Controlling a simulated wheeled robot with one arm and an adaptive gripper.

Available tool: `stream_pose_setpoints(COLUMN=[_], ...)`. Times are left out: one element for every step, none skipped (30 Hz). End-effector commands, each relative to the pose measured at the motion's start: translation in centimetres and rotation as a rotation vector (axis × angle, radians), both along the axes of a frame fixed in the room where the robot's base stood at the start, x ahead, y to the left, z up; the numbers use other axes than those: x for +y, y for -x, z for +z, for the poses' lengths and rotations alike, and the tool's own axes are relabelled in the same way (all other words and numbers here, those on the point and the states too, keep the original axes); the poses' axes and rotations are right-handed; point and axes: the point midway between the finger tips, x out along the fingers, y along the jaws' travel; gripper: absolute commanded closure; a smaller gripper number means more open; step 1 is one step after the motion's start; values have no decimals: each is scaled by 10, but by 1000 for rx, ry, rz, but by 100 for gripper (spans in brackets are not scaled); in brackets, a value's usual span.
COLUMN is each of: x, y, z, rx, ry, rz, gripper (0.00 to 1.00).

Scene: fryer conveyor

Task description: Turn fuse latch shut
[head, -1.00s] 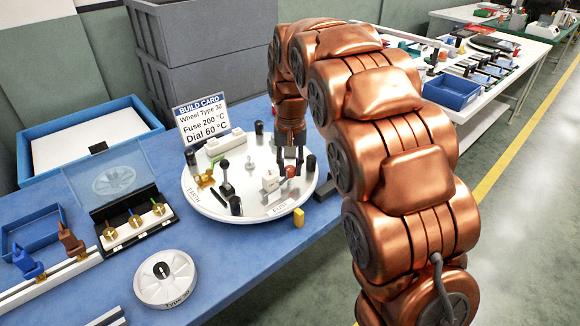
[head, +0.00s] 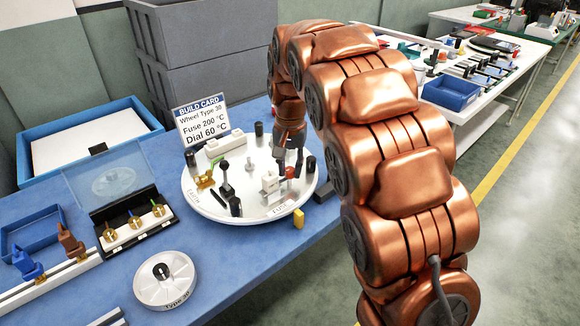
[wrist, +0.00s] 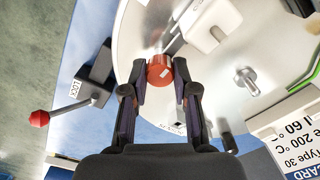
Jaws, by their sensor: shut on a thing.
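The fuse latch has a short metal rod with a red knob (wrist: 160,69), beside a white block (wrist: 211,24) on the round white plate. In the head view the red knob (head: 292,172) sits near the "FUSE" label, right of the white block (head: 270,182). My gripper (wrist: 161,76) has its two dark fingers on either side of the red knob, shut on it. In the head view my gripper (head: 288,163) reaches down to the plate's right side, and its fingers partly hide what lies behind.
The white plate (head: 222,207) carries several black posts and a brass fitting. A "LOCK" block (wrist: 95,78) with a red-ball lever stands beside the plate. The build card (head: 203,120) stands behind. A yellow peg (head: 298,219) stands in front, and a spoked wheel (head: 165,290) lies front left.

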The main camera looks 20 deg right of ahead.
Motion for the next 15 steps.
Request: stream_pose_setpoints(x=[0, 0, 0, 0, 0, 0, 0, 0, 0, 0, 0, 0, 0, 0, 0], y=[-1, -1, -1, -1, -1, -1, -1, -1, -1, -1, -1, 0, 0, 0, 0], z=[2, 2, 1, 1, 1, 1, 1, 1, 1, 1, 1, 1, 0, 0, 0], rx=[-6, -6, -5, -5, -4, -4, -3, -3, -3, -3, -2, -2, -2, -2, -2], ry=[1, 1, 1, 1, 1, 1, 1, 1, 1, 1, 0, 0, 0, 1, 1], rz=[0, 0, 0, 0, 0, 0, 0, 0, 0, 1, 1, 1, 1, 1, 1], gripper=[70, 67, 62, 59, 56, 52, 49, 47, 47, 47, 47, 47, 47, 47, 47])
